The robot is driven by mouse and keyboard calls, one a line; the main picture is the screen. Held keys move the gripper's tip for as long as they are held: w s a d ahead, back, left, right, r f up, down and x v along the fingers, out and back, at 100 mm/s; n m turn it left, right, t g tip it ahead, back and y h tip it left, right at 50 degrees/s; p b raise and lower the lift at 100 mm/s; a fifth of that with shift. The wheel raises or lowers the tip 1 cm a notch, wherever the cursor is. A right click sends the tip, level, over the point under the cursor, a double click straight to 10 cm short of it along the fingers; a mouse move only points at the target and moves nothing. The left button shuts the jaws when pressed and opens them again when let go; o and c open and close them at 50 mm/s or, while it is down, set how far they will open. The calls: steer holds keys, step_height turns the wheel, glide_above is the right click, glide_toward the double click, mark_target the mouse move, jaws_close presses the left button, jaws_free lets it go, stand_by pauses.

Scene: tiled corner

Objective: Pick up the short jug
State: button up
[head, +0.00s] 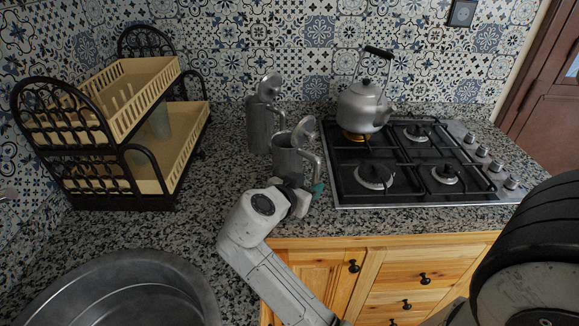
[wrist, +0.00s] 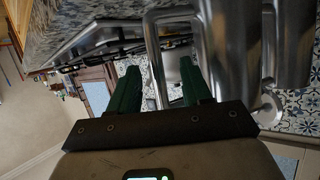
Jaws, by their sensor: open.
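The short jug (head: 288,160) is a grey metal jug with a raised round lid and a handle on its right. It stands upright on the speckled counter in the head view. A taller metal jug (head: 258,128) stands just behind it to the left. My gripper (head: 316,188) is at the short jug's front right, by the handle side, and partly hidden by my wrist. In the wrist view my gripper (wrist: 160,68) is open, with green fingers apart. The jug's handle (wrist: 154,60) shows between the fingers; whether they touch it I cannot tell.
A gas hob (head: 420,170) lies right of the jugs, with a metal kettle (head: 362,107) on its back left burner. A two-tier dish rack (head: 120,125) stands at left. A round sink (head: 125,290) is at front left. Tiled walls close off the back.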

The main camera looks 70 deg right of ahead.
mark_target(314, 181)
steer(key=shift+s+p+x, duration=0.15)
steer(key=shift+p+x, duration=0.25)
steer(key=shift+x, duration=1.1)
steer(key=shift+s+p+x, duration=0.1)
steer(key=shift+p+x, duration=0.25)
steer(key=shift+x, duration=1.2)
steer(key=shift+a, duration=0.1)
jaws_close()
steer(key=shift+r, duration=0.15)
